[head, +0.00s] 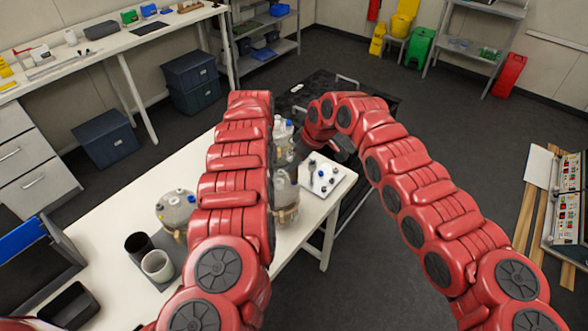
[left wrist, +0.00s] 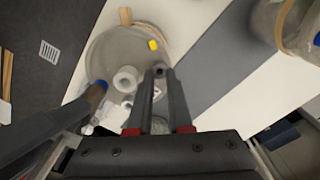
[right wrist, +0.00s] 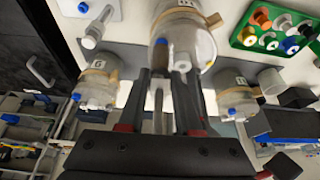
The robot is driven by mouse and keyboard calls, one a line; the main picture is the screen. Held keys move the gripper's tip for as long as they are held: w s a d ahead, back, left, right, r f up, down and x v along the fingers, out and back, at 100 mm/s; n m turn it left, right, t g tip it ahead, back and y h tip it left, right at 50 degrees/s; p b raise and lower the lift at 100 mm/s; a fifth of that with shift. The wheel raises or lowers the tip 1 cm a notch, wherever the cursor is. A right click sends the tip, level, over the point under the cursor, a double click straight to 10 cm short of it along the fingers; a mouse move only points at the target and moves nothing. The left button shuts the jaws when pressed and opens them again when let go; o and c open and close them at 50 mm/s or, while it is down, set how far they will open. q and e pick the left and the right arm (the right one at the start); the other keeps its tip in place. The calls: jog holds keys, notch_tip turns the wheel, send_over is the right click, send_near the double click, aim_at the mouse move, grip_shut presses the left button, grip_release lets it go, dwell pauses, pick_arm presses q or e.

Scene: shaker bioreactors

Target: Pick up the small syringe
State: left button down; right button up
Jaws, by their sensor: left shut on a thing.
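My left gripper (left wrist: 159,74) is shut on a narrow greyish piece, seen nearly end-on between its fingers; it looks like the small syringe (left wrist: 160,69), though its shape is mostly hidden. The fingers hang over the lid of a round clear vessel (left wrist: 104,46) with a white port and a yellow tag. In the head view the left arm hides this gripper. My right gripper (right wrist: 162,72) is open, its fingers apart, in front of a clear vessel (right wrist: 192,28) with a blue cap. In the head view it is at the far table end (head: 345,148). A grey syringe-like cylinder (right wrist: 94,32) shows at the upper left.
Other clear vessels stand on the white table (head: 105,232). A white plate (head: 338,176) with small dark and blue pieces is at the right end. A green tray (right wrist: 246,38) holds coloured caps. Two cups (head: 157,264) and dark bins stand at the near left. Both arms reach across the table.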

grip_shut()
notch_tip(320, 180, up, 10)
pick_arm(q)
jog(key=c, duration=0.8)
grip_release()
jog(key=shift+o, duration=0.2)
